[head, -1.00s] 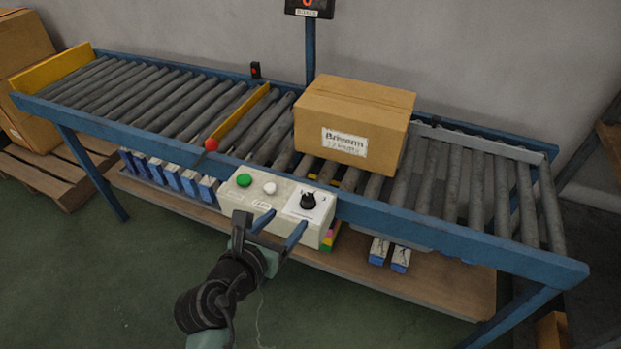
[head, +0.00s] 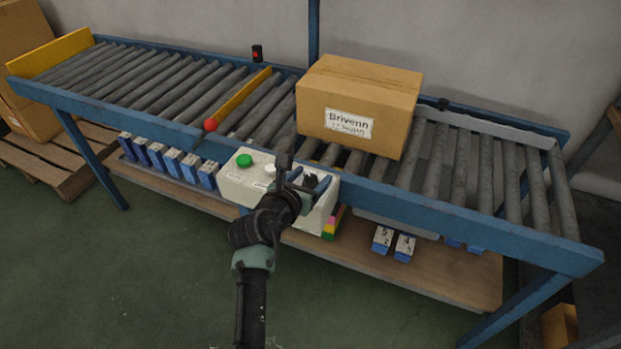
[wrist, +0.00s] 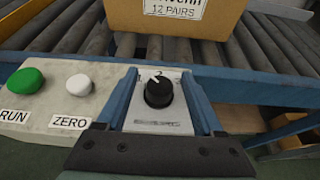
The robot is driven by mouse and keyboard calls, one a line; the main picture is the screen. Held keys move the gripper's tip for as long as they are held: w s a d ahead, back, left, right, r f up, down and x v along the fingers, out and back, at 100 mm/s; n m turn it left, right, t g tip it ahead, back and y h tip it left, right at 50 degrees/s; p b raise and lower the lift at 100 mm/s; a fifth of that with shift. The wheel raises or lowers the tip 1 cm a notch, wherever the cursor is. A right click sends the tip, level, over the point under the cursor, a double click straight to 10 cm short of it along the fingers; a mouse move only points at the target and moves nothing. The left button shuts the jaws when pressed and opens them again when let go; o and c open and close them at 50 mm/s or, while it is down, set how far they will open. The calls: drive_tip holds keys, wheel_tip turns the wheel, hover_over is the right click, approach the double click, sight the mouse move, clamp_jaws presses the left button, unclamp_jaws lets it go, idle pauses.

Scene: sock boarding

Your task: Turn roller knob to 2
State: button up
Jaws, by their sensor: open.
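The black roller knob (wrist: 159,93) sits on a white label plate (wrist: 158,124) on the control box. Its white pointer mark is at the upper left of its top, and a "2" is printed just behind it. My gripper (wrist: 159,76) is open, with one blue finger on the left and one on the right of the knob and a visible gap on each side. In the head view my gripper (head: 303,175) is over the right part of the control box (head: 238,187) and largely hides the knob.
The green RUN button (wrist: 25,80) and white ZERO button (wrist: 79,84) are left of my fingers. A cardboard box (head: 358,95) rests on the rollers behind. A red ball-topped lever (head: 210,125) stands further left.

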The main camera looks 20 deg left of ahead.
clamp_jaws()
idle(0.3)
drive_tip(key=shift+m+h, duration=0.4)
drive_tip(key=shift+h, duration=0.1)
drive_tip(key=shift+r+m+g+h, duration=0.1)
drive_tip(key=shift+m+g+h, duration=0.2)
drive_tip(key=shift+m+h, duration=0.8)
drive_tip(key=shift+w+m+g+h, duration=0.1)
drive_tip(key=shift+m+g+h, duration=0.2)
drive_tip(key=shift+m+h, duration=0.6)
drive_tip(key=m+h+b, duration=0.1)
drive_tip(key=m+g+h+b, duration=0.1)
drive_tip(key=b, duration=0.1)
drive_tip(key=shift+f+h, duration=0.3)
drive_tip(key=m+g+h+b, duration=0.1)
drive_tip(key=b, duration=0.2)
drive_tip(key=shift+m+g, duration=0.3)
drive_tip(key=shift+r+m+g+h+b, duration=0.15)
drive_tip(key=shift+m+g+h+b, duration=0.2)
drive_tip(key=shift+b, duration=0.35)
